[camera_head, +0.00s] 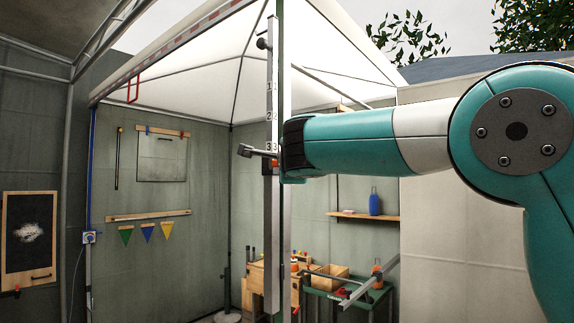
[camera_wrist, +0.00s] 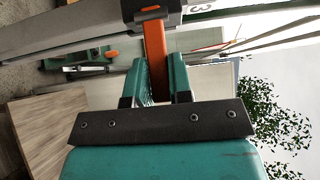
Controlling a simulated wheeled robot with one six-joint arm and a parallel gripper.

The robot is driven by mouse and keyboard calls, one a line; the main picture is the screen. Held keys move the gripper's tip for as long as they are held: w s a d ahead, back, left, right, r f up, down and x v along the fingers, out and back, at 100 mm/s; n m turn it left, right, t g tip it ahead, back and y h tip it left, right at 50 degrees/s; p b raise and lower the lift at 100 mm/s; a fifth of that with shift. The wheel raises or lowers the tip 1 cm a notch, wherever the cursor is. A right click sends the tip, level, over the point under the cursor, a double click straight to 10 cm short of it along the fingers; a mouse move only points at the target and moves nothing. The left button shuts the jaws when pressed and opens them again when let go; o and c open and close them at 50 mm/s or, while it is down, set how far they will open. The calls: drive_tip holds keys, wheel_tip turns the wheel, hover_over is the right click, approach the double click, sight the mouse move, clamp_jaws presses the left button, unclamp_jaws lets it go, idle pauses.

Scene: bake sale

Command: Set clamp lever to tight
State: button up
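In the wrist view the orange clamp lever (camera_wrist: 155,48) sticks out of a dark clamp block (camera_wrist: 152,16) toward me. My gripper (camera_wrist: 156,66) has its two teal fingers on either side of the lever, with little or no gap at the tips, and looks shut on it. In the head view my arm reaches in from the right to an upright post (camera_head: 272,210) with number marks. A grey metal piece (camera_head: 257,152) juts left from the post near the mark 3.
A green worktable (camera_head: 350,296) with wooden boxes (camera_head: 327,284) stands low behind the post. A shelf (camera_head: 362,216) holds a blue bottle (camera_head: 375,203). A chalkboard (camera_head: 30,240) hangs at the far left. A wooden panel (camera_wrist: 50,132) shows at the wrist view's left.

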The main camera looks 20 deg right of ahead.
drive_tip(key=o, duration=0.4)
drive_tip(key=shift+s, duration=0.1)
drive_tip(key=b+v, duration=0.7)
drive_tip(key=v, duration=1)
drive_tip(key=shift+s, duration=0.1)
